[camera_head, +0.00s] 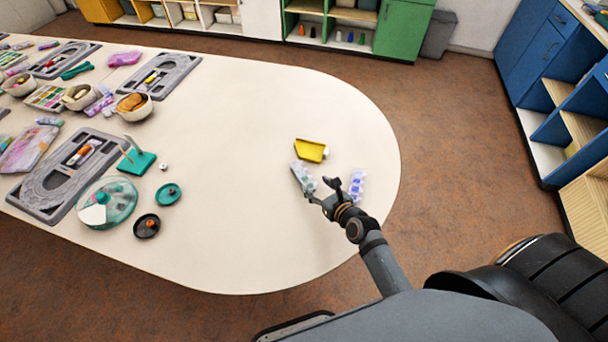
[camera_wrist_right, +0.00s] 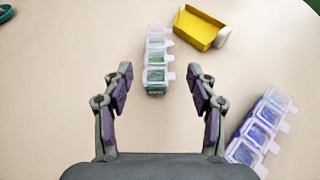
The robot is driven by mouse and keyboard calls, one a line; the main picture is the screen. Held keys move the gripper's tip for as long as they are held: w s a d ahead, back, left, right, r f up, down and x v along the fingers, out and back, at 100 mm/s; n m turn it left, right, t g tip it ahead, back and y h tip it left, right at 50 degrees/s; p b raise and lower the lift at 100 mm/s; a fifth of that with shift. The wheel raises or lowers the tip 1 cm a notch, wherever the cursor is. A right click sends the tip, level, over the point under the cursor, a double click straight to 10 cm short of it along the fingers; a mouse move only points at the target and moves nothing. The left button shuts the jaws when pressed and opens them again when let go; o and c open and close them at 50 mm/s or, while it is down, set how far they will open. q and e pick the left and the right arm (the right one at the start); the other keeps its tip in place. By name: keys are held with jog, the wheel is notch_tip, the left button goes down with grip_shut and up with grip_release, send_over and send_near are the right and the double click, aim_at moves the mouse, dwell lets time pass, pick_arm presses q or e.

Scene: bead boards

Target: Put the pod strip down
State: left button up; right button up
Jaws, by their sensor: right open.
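My right gripper (camera_head: 322,190) is open and empty over the right part of the table; its fingers also show in the right wrist view (camera_wrist_right: 160,90). A clear pod strip with green contents (camera_wrist_right: 156,60) lies just ahead of the gap between the fingers, apart from both; in the head view this strip (camera_head: 303,177) is beside the fingertips. A second clear pod strip, with blue-violet contents (camera_wrist_right: 262,130), lies to the right of the gripper; it also shows in the head view (camera_head: 357,186). My left gripper is not in view.
A yellow scoop-like piece (camera_head: 310,150) lies beyond the green strip. A round clear dish (camera_head: 108,203), a dark small dish (camera_head: 147,226), a teal dish (camera_head: 168,194) and grey boards (camera_head: 165,76) are further left. The table's middle and front right are bare.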

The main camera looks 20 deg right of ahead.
aim_at(304, 176)
jog(key=shift+b+x, duration=0.3)
jog(key=shift+x, duration=0.6)
jog(key=x, duration=0.3)
jog(key=shift+d, duration=0.1)
jog(key=shift+w+f, duration=0.1)
jog(key=shift+w, duration=0.1)
jog(key=shift+w+a+f+b, duration=0.15)
jog(key=shift+w+a+b, duration=0.1)
jog(key=shift+b, duration=0.15)
jog(key=b+x, duration=0.1)
jog(key=x, duration=0.3)
jog(key=shift+s+a+f, duration=0.1)
jog(key=shift+a+f, duration=0.05)
jog(key=shift+w+f, duration=0.1)
jog(key=shift+w, duration=0.15)
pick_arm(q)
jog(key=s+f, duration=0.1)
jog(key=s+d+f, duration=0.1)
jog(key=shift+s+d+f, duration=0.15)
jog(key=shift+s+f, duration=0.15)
pick_arm(e)
jog(key=shift+s, duration=0.1)
